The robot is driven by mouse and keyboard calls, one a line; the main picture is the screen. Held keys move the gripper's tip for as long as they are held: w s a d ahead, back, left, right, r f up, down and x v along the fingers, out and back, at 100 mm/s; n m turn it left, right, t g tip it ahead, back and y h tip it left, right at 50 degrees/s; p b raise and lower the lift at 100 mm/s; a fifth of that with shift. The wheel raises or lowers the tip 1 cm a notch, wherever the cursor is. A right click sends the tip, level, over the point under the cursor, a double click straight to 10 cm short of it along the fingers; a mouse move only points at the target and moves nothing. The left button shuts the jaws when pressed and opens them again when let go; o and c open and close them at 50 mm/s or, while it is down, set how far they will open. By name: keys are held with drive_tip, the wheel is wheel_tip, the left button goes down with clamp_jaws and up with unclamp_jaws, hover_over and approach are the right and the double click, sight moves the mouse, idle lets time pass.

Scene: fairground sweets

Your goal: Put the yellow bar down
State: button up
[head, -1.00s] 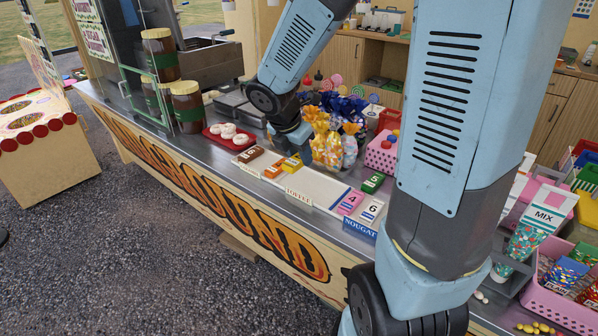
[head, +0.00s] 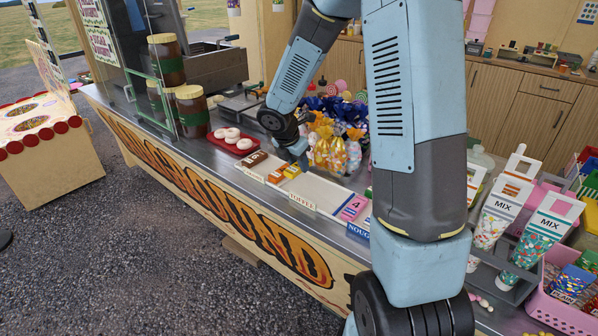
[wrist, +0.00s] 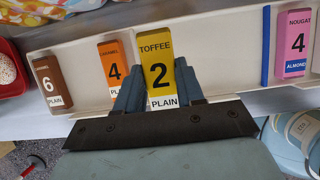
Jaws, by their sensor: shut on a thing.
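The yellow bar (wrist: 159,72), marked toffee 2 plain, is between my gripper's two fingers (wrist: 160,88) in the wrist view. My gripper is shut on it. The bar is at the white tray (wrist: 222,65), in the stretch left of a blue divider (wrist: 266,45); I cannot tell whether it touches the tray floor. In the head view the yellow bar (head: 292,171) shows small below my gripper (head: 298,160), by the left end of the toffee label (head: 302,202).
An orange caramel bar (wrist: 112,66) lies close left of the yellow bar, then a brown bar (wrist: 50,82). A pink nougat bar (wrist: 292,42) is right of the divider. Wrapped sweet bags (head: 322,148) stand behind the tray. The tray right of the yellow bar is clear.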

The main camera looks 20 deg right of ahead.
sight(295, 166)
drive_tip(key=f, duration=0.2)
drive_tip(key=shift+w+d+f, duration=0.1)
drive_tip(key=shift+w+f, duration=0.2)
drive_tip(key=shift+f, duration=0.55)
drive_tip(key=shift+f, duration=0.65)
drive_tip(key=o, duration=1.1)
drive_tip(key=shift+c, duration=0.2)
drive_tip(key=shift+r, duration=0.15)
